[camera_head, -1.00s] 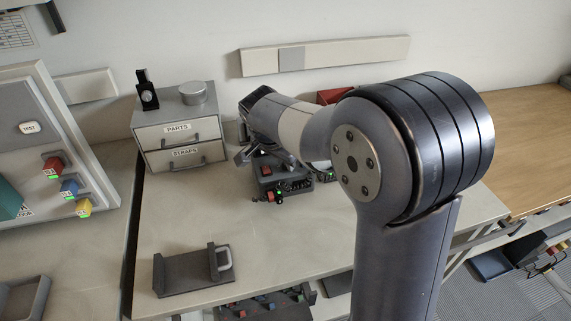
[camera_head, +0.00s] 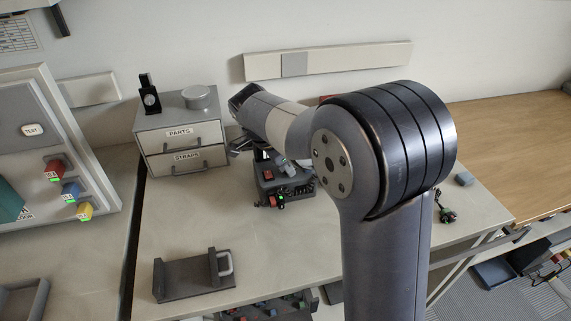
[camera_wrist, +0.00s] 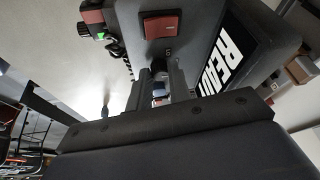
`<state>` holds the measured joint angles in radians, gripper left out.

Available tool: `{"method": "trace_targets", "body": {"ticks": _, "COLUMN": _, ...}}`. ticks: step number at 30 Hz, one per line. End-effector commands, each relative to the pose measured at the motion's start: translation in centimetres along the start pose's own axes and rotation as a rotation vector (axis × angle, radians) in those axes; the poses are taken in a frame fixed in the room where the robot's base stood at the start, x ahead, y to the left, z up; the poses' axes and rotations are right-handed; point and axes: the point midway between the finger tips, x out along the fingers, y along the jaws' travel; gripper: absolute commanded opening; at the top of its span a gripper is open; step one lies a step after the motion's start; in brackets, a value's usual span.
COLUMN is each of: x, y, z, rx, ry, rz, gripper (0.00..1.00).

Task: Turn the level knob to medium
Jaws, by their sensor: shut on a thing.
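In the head view my arm partly covers the unit and hides the fingertips.
The PARTS and STRAPS drawer cabinet (camera_head: 182,138) stands behind left. A dark cradle with a pale handle (camera_head: 194,274) lies at the front. A panel with coloured buttons (camera_head: 62,150) is at left. A small black item with a green light (camera_head: 446,213) lies on the right of the bench.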

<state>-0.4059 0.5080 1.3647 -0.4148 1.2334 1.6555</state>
Motion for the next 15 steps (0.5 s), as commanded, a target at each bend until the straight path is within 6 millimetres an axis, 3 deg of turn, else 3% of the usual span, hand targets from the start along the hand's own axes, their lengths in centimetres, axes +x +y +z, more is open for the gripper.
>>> {"method": "trace_targets", "body": {"ticks": 6, "x": -0.05, "y": -0.05, "z": -0.01, "rx": 0.000, "ry": 0.000, "rz": -0.002, "gripper": 0.00}}
{"method": "trace_targets", "body": {"ticks": 7, "x": -0.05, "y": -0.05, "z": -0.01, "rx": 0.000, "ry": 0.000, "rz": -0.002, "gripper": 0.21}}
{"method": "trace_targets", "body": {"ticks": 15, "x": -0.02, "y": -0.02, "z": 0.00, "rx": -0.001, "ry": 0.000, "rz": -0.002, "gripper": 0.41}}
